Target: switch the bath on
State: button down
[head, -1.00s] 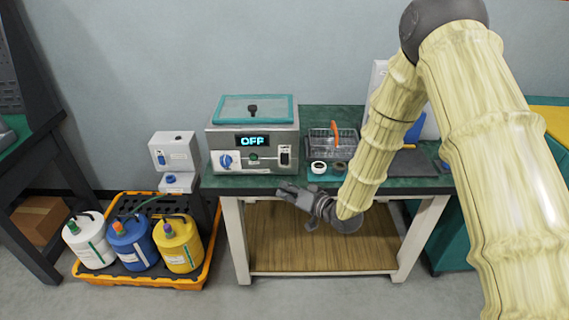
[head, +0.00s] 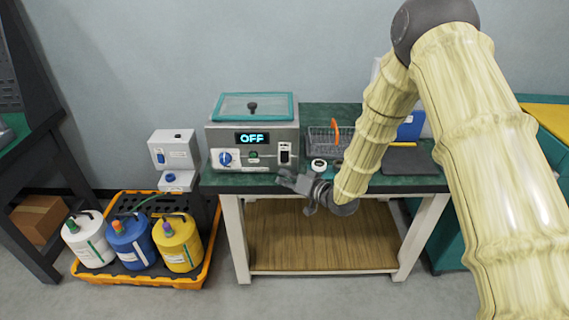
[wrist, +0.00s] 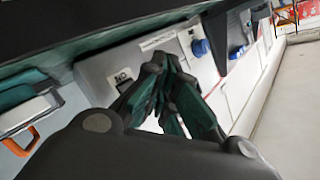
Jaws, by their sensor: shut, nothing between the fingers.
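The bath (head: 228,137) is a grey-white box with a teal lid on the bench; its display (head: 252,138) reads OFF. Its front has a blue knob (head: 225,158) at left, a small green button (head: 253,156) in the middle and a dark rocker switch (head: 285,153) at right. My gripper (head: 283,177) is shut and empty, just below and in front of the switch, near the bench's front edge. In the wrist view the shut fingers (wrist: 164,72) point at the front panel (wrist: 98,68), partly covering it; the blue knob (wrist: 201,47) shows beyond them. Contact cannot be told.
A wire basket with an orange handle (head: 335,131) and a small white-rimmed cup (head: 319,165) stand right of the bath. A white pump unit (head: 174,152) stands left. Several jugs sit in an orange tray (head: 200,274) on the floor. A dark flat slab (head: 408,160) lies at right.

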jog(key=shift+w+f, duration=0.2)
jog(key=shift+w, duration=1.65)
jog(key=shift+w, duration=0.2)
jog(key=shift+w, duration=0.25)
jog(key=shift+w+f, duration=0.1)
jog(key=shift+w, duration=0.15)
dwell(0.9)
jog(key=shift+s, duration=0.15)
jog(key=shift+s, duration=0.55)
jog(key=shift+s, duration=0.15)
jog(key=s, duration=0.3)
jog(key=s+p, duration=0.1)
jog(key=shift+s+r, duration=0.35)
jog(key=shift+r, duration=0.05)
